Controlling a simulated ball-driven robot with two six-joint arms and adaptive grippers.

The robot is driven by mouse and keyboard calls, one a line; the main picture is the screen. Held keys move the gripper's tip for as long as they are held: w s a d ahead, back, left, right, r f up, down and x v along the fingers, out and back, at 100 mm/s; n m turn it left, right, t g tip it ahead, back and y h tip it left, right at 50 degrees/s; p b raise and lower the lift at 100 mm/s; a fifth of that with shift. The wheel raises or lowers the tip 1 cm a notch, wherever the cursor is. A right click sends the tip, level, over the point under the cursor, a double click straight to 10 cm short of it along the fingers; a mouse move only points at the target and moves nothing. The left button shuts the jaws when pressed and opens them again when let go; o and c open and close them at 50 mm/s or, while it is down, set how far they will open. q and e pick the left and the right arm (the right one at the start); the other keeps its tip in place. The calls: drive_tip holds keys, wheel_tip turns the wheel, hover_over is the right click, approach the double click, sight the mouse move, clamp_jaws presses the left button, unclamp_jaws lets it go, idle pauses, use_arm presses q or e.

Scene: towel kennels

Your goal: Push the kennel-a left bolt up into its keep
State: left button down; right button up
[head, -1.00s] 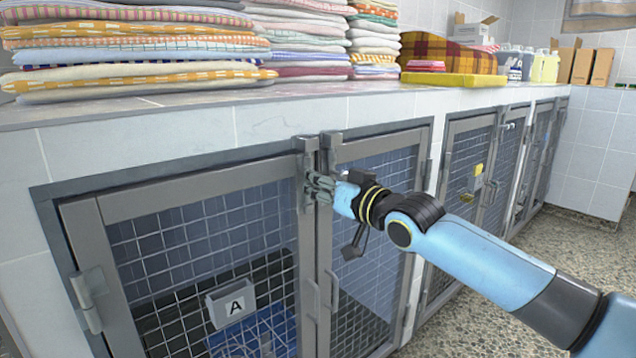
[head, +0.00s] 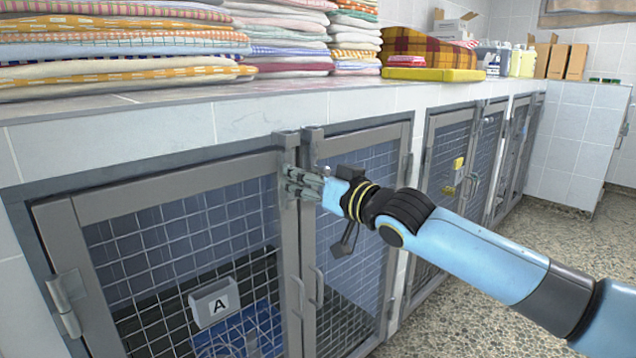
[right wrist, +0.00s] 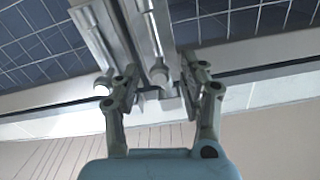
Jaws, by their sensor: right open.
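My right gripper (head: 292,182) is open at this upper corner, just below the bolt's top. In the right wrist view, the open fingers (right wrist: 155,84) straddle metal rods, one with a rounded end (right wrist: 158,73). I cannot tell whether the fingers touch them. My left gripper is not in view.
The right door (head: 352,220) stands beside the left one, with pull handles (head: 318,287) below my gripper. A tiled counter (head: 200,105) with towel stacks (head: 120,50) overhangs the doors. More kennels (head: 450,160) stand at the right. The speckled floor (head: 540,225) is open.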

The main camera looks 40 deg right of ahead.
drive_tip(key=s, duration=0.5)
drive_tip(key=shift+s+d, duration=0.15)
drive_tip(key=shift+s, duration=0.1)
idle(0.5)
